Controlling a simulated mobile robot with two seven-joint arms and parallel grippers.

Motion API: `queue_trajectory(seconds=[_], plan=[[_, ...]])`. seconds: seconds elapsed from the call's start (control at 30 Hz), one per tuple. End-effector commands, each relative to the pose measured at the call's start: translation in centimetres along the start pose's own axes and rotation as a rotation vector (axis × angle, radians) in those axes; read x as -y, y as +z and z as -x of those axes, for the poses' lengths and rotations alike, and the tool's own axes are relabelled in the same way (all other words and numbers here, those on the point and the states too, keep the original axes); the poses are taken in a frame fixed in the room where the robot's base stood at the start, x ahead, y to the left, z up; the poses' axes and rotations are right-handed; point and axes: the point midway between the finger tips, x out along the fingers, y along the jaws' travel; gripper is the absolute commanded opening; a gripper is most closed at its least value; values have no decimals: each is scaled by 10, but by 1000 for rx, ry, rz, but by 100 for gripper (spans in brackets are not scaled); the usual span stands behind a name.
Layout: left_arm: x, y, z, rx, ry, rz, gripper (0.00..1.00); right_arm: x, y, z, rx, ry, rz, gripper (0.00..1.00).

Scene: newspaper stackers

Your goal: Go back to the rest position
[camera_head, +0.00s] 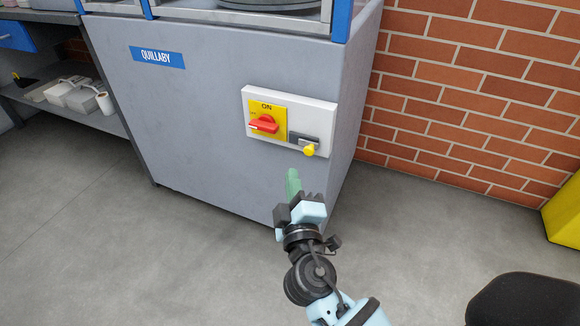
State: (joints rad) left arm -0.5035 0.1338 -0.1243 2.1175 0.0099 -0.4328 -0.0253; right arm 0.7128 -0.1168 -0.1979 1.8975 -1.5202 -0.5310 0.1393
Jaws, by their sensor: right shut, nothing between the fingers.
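My right gripper (292,184) is shut and empty, with its green fingertips pointing up, in front of the grey cabinet (195,115). It appears just below the white switch box (322,112) on the cabinet's front. The box carries a red rotary handle (264,124) on a yellow plate marked ON. Beside the handle is a grey latch piece with a yellow knob (310,150). The fingers look apart from the box and the knob. My right arm comes in from the bottom. My left gripper is not in view.
A blue QUILLABY label (157,57) is on the cabinet. A grey shelf (72,117) with white boxes and a roll stands at the left. A brick wall (480,90) is at the right, with a yellow object (564,212) by it. The grey floor (130,250) is clear at the lower left.

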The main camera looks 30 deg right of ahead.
Motion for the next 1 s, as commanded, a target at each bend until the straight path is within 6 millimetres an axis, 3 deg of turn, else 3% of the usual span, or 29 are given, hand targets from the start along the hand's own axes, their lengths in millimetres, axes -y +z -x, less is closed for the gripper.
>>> queue_trajectory(seconds=[0.67, 0.77, 0.83, 1.0], plan=[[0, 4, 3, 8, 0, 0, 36, -2, -1, 5, -1, 2, -1, 0], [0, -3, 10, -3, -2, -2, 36, -16, -7, 4, -4, 10, -4, 0], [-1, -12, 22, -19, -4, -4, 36, -35, -16, 2, -9, 21, -9, 0], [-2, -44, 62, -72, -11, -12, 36, -102, -46, -6, -25, 63, -27, 0]])
